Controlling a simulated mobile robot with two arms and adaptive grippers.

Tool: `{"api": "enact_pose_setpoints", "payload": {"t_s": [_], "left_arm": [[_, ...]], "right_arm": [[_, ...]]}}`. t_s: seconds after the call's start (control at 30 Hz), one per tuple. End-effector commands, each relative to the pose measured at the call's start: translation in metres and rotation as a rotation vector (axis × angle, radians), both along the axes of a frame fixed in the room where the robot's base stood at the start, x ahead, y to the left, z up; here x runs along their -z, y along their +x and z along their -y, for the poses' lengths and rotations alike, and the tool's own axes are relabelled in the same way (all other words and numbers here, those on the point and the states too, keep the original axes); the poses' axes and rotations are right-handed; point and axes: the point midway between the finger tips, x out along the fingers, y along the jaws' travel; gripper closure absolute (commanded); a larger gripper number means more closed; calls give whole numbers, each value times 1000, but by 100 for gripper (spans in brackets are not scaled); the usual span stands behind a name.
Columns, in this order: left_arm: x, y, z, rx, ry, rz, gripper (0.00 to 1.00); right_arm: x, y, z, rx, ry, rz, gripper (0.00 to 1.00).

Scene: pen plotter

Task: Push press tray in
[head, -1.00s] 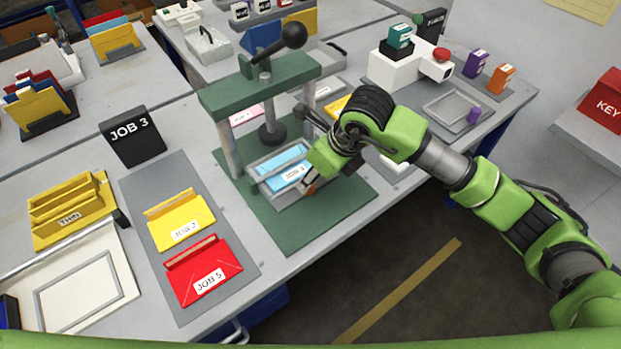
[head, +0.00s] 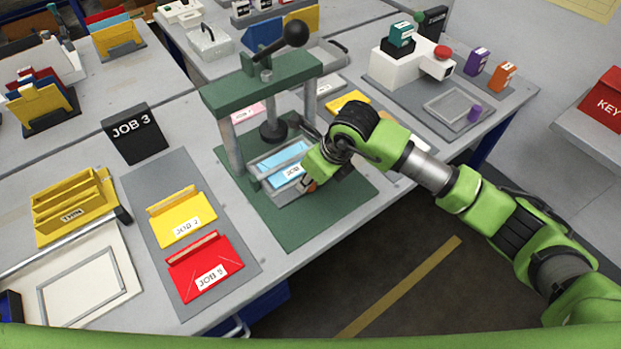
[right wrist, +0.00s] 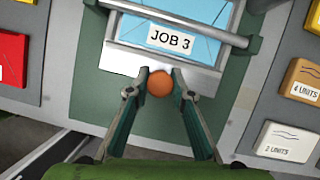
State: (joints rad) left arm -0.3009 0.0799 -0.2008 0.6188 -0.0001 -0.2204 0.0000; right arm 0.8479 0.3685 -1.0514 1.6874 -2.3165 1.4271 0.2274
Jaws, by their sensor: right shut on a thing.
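The green press (head: 262,85) stands on a green base plate (head: 300,232) at the table's front. Its tray (head: 267,197) holds a light blue folder labelled JOB 3 (head: 283,160), and the tray's inner part lies between the press posts. In the right wrist view the blue folder (right wrist: 180,18) lies in the tray (right wrist: 160,67). My right gripper (head: 311,185) is at the tray's front edge. In the right wrist view its fingers (right wrist: 160,85) are closed on the orange knob (right wrist: 159,84) of the tray. My left gripper is not in view.
A yellow JOB 2 folder (head: 183,217) and a red JOB 5 folder (head: 199,266) lie on a grey mat left of the press. A black JOB 3 sign (head: 133,133) stands behind them. The press lever's black ball (head: 295,33) is raised above the frame.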

Motion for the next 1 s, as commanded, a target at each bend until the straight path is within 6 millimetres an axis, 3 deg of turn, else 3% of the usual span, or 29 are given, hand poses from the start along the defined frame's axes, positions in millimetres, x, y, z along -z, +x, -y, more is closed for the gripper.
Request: {"api": "enact_pose_setpoints", "payload": {"t_s": [0.23, 0.63, 0.67, 0.7, 1.0], "left_arm": [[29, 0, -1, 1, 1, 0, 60], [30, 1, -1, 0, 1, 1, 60], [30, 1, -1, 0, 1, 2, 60], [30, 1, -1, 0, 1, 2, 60], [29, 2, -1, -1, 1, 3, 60]], "right_arm": [[3, 30, -22, 0, 1, 4, 100], [-2, 38, -27, 1, 5, 7, 100], [-2, 38, -27, 1, 5, 7, 71], [-2, 38, -27, 1, 4, 6, 62], [-1, 37, -26, 0, 2, 3, 62]]}}
